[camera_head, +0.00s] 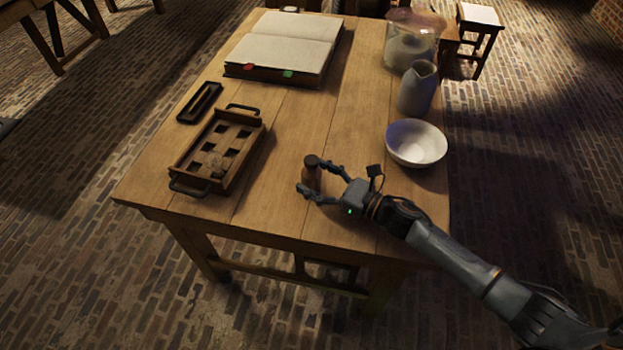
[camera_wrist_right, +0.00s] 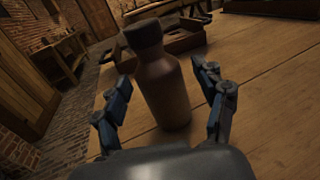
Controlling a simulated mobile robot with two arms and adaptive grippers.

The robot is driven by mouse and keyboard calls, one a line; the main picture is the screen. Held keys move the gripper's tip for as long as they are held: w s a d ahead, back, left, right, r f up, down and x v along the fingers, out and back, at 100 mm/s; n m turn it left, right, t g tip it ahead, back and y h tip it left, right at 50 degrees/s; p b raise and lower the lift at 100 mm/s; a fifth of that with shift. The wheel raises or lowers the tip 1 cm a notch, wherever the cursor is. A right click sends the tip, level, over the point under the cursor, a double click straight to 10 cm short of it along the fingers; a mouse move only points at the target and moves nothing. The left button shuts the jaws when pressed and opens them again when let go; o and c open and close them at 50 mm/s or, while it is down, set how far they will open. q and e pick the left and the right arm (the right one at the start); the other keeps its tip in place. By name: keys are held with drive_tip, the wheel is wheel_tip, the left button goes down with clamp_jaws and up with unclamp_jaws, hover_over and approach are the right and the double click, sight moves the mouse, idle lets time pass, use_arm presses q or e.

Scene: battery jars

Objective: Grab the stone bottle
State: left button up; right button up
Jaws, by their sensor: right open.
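The stone bottle (camera_head: 311,178) is small and brown with a dark cap, and it stands upright on the wooden table near its front edge. In the right wrist view the bottle (camera_wrist_right: 165,85) is between the two fingers, with a visible space on the right side. My right gripper (camera_head: 308,178) is open around the bottle, one finger on each side; it also shows in the right wrist view (camera_wrist_right: 165,100). Whether a finger touches the bottle I cannot tell. My left gripper is not in view.
A wooden tray with handles (camera_head: 175,172) and a small dark holder (camera_head: 199,102) are at the left. An open book (camera_head: 285,50) lies at the back. A white bowl (camera_head: 416,143), a grey jug (camera_head: 418,88) and a glass jar (camera_head: 412,40) line the right edge. The table (camera_head: 300,120) is clear mid-surface.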

drive_tip(key=shift+w+a, duration=0.45)
drive_tip(key=shift+a, duration=0.1)
drive_tip(key=c, duration=1.4)
